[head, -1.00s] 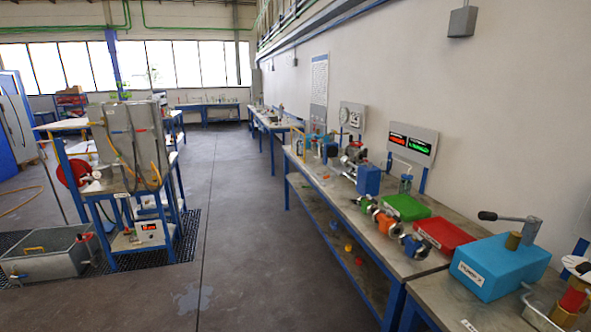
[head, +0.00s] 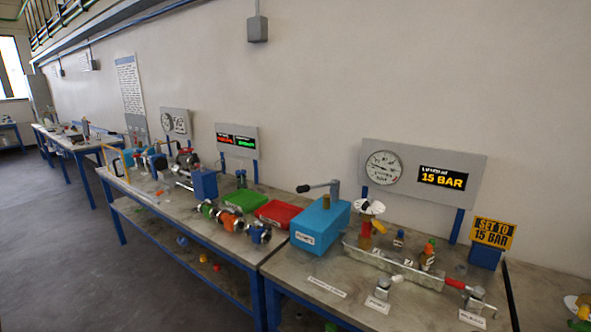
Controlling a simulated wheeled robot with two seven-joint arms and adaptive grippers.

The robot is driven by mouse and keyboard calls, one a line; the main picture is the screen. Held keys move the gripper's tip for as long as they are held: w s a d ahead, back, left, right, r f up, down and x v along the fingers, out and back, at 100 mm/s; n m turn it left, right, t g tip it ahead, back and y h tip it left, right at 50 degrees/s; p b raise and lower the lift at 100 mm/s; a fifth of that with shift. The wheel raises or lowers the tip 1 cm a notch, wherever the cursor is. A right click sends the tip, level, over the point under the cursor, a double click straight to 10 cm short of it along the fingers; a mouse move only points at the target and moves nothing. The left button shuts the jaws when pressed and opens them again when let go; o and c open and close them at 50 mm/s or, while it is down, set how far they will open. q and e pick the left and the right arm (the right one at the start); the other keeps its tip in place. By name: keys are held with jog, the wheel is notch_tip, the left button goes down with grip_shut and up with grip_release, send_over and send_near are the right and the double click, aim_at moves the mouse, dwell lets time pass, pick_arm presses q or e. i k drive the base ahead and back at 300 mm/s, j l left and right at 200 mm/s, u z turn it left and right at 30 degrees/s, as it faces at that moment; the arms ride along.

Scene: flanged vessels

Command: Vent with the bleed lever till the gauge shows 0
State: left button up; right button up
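The round white gauge (head: 382,167) is on a grey wall-side panel at the right of the head view; its dark needle shows, but its reading is too small to tell. A lever with a red grip (head: 455,284) sits at the front right of the bench, near a white label (head: 471,319) that seems to read BLEED. The lever joins a small metal block (head: 474,300). Neither of my grippers is in view.
A blue pump box (head: 320,222) with a lever, a metal tray (head: 400,268) and brass fittings stand on the bench (head: 290,275). Open floor lies left.

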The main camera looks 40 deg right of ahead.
aim_at(461, 286)
jog(key=z, duration=2.6)
jog(key=j, duration=0.8)
jog(key=k+u, duration=0.05)
